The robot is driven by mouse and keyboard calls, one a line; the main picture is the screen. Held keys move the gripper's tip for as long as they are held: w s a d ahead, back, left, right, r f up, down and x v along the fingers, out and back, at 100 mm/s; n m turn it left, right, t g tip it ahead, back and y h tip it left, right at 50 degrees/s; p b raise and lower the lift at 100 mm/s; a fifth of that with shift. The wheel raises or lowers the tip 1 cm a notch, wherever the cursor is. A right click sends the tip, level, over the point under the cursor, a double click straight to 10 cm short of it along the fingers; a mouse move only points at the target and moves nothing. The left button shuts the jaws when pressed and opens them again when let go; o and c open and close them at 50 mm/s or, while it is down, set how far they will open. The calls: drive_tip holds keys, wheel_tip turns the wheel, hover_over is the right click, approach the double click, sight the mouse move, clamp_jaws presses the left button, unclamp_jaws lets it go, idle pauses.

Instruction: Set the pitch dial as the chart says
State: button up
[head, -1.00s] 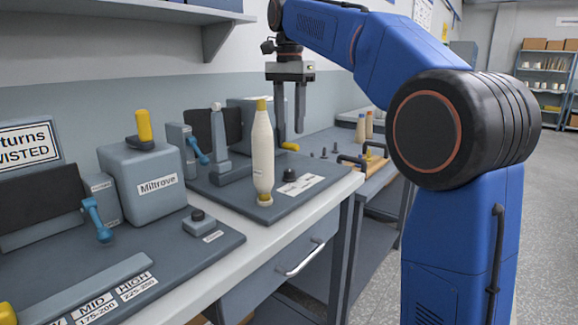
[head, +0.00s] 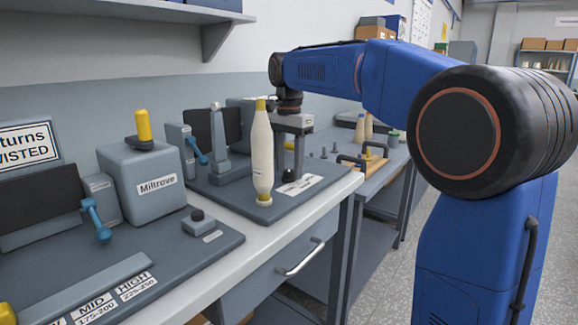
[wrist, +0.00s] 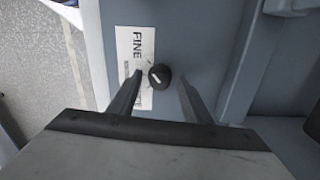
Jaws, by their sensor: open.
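A round black dial (wrist: 159,76) with a white pointer line sits on the grey board beside a white label strip (wrist: 135,50) reading FINE. Part of the strip is hidden by a finger. My gripper (wrist: 160,79) is open, with one finger on each side of the dial; I cannot tell whether either touches it. In the head view, my gripper (head: 288,170) points down at the far board, behind the yarn bobbin, its fingers low over the dial. The white chart (head: 422,18) on the back wall is too small to read.
A tall cream bobbin (head: 262,155) stands close in front of my gripper. A grey Miltrove box (head: 150,185) with a yellow handle stands at left. Another black knob (head: 198,215) and a strip marked MID and HIGH (head: 132,287) are on the near board. A grey post (head: 219,145) stands behind.

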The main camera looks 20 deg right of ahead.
drive_tip(key=c, duration=1.1)
drive_tip(key=shift+o, duration=0.2)
drive_tip(key=shift+n, duration=0.3)
drive_tip(key=n, duration=0.4)
drive_tip(key=shift+n, duration=0.3)
drive_tip(key=n, duration=0.9)
drive_tip(key=shift+n, duration=2.7)
